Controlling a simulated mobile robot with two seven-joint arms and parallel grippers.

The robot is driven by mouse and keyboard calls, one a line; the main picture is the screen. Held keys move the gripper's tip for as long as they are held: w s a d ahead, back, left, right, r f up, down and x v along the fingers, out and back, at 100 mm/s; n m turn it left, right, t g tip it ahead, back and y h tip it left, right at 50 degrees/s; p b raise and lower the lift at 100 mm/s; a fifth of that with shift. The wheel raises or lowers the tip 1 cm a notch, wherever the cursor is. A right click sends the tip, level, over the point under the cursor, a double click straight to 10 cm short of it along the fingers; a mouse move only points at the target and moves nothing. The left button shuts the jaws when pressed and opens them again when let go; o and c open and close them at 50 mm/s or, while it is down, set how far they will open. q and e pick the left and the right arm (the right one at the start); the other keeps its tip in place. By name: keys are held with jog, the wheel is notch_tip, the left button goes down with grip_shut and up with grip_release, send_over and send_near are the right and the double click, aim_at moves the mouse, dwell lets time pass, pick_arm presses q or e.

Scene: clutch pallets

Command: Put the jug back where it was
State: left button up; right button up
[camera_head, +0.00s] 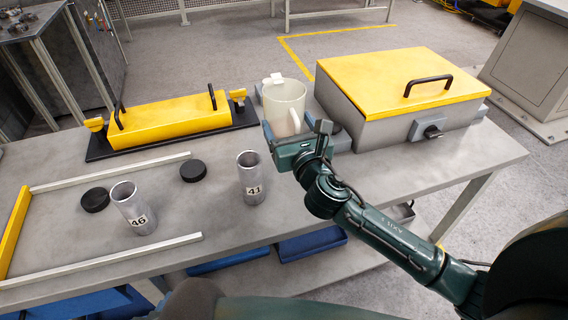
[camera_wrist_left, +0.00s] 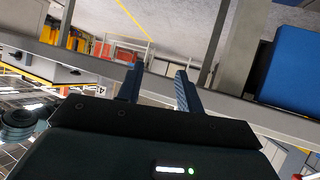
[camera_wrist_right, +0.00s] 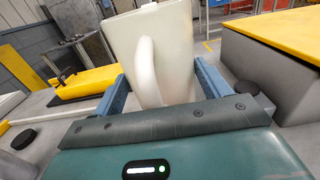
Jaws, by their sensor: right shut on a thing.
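The white jug (camera_head: 285,100) stands upright near the back of the grey table, between the long yellow-topped fixture and the grey box with the yellow lid. My right gripper (camera_head: 290,130) is shut on the jug from the front. In the right wrist view the jug (camera_wrist_right: 177,45) sits between the two blue fingers, its handle facing the camera. I cannot tell whether its base, partly hidden by my gripper, touches the table. My left gripper (camera_wrist_left: 158,85) is open and empty in the left wrist view, low by the table's edge; it does not show in the head view.
The grey box with yellow lid (camera_head: 395,85) is close right of the jug; the yellow fixture (camera_head: 170,120) is left. Metal cylinders marked 41 (camera_head: 251,178) and 46 (camera_head: 134,208) and two black discs (camera_head: 193,171) (camera_head: 95,199) stand front left, beside pale rails (camera_head: 110,172).

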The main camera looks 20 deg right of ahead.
jog(key=f+b, duration=0.1)
jog(key=f, duration=0.3)
jog(key=shift+w+b, duration=0.2)
jog(key=shift+b, duration=0.1)
jog(key=shift+f, duration=0.65)
pick_arm(q)
jog(key=shift+w+d+f+n+b, duration=0.15)
jog(key=shift+f+n+b, duration=0.35)
jog(key=shift+f+b, duration=0.65)
pick_arm(e)
jog(key=shift+f, duration=2.25)
pick_arm(q)
jog(key=shift+t, duration=0.3)
pick_arm(e)
jog(key=shift+f, duration=0.2)
jog(key=o, duration=1.2)
